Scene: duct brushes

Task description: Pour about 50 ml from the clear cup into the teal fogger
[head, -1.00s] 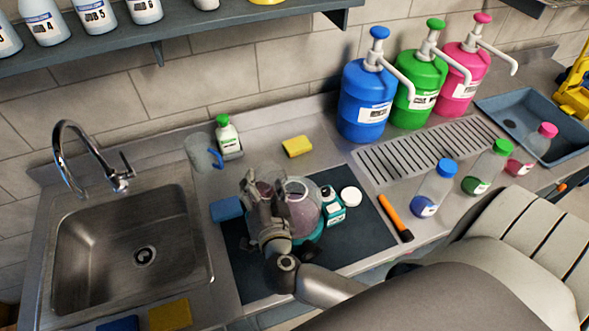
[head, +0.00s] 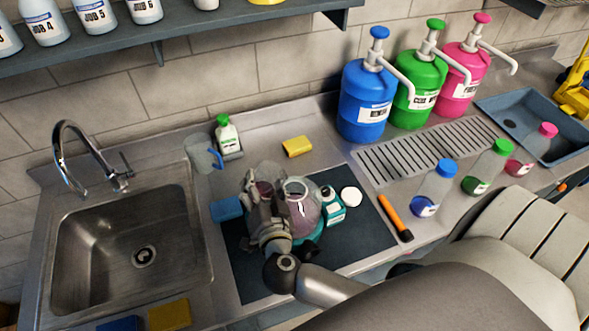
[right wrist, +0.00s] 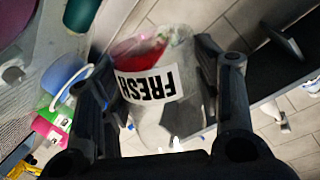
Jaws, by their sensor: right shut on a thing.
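The clear cup (right wrist: 165,85) is in my right gripper (head: 262,197). The right wrist view shows its FRESH label and pink-red liquid inside, between the two fingers. In the head view the gripper largely hides the cup. The teal fogger (head: 303,210) stands on the dark mat, just right of the gripper, with a clear rounded tank, an open top and teal parts low down. The cup is beside the fogger's tank; whether they touch is unclear. No stream of liquid is visible. My left gripper is not in view.
A small teal-labelled bottle (head: 332,206) and a white cap (head: 351,196) sit close right of the fogger. An orange-handled tool (head: 396,218) lies at the mat's right edge. A blue sponge (head: 226,209) lies left. The sink (head: 130,250) is further left.

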